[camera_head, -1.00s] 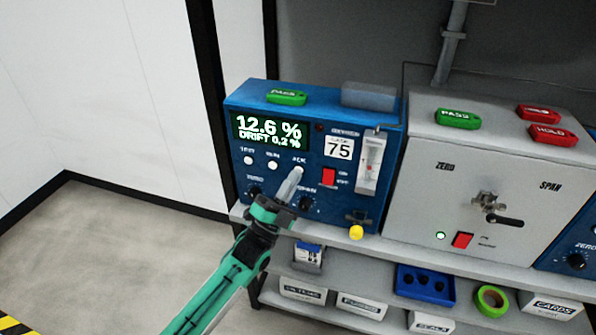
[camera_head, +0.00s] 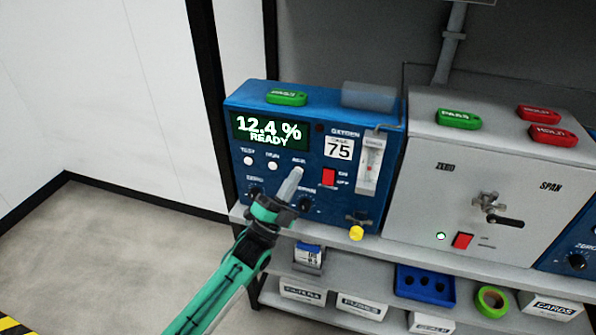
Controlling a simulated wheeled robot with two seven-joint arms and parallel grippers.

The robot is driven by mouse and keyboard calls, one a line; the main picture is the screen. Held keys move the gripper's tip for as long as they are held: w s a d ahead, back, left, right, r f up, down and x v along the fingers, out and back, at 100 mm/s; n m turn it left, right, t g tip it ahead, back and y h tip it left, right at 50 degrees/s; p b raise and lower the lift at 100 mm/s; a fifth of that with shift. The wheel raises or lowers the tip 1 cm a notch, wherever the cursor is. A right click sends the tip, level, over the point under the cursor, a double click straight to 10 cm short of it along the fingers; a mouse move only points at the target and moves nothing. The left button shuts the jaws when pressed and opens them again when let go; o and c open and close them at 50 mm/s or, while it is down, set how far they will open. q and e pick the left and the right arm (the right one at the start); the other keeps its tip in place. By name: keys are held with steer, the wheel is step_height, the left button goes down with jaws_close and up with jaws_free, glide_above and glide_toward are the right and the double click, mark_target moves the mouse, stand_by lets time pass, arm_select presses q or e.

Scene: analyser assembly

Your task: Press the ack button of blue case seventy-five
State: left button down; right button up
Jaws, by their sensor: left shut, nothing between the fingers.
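The blue case seventy-five (camera_head: 313,205) stands on the shelf, with a "75" label (camera_head: 339,148) on its front. Its display (camera_head: 270,129) reads "12.4 %" and "READY". Below the display are three white buttons: test (camera_head: 248,160), run (camera_head: 273,165) and ack at the right. My left gripper (camera_head: 294,177) is shut and empty, its tip at the ack button. The tip covers most of that button, so I cannot tell whether they touch. My right gripper is not in view.
A grey case (camera_head: 420,190) with a valve handle (camera_head: 505,221) stands right of the blue case. Green (camera_head: 287,97) and red (camera_head: 540,113) tags lie on the cases. A lower shelf holds labelled boxes (camera_head: 361,306), a blue tray (camera_head: 425,286) and green tape (camera_head: 492,299).

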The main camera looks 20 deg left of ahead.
arm_select(q)
steer(key=shift+s, duration=0.7)
steer(key=s+p, duration=0.2)
steer(key=s, duration=0.3)
steer(key=shift+a, duration=0.1)
stand_by(0.6)
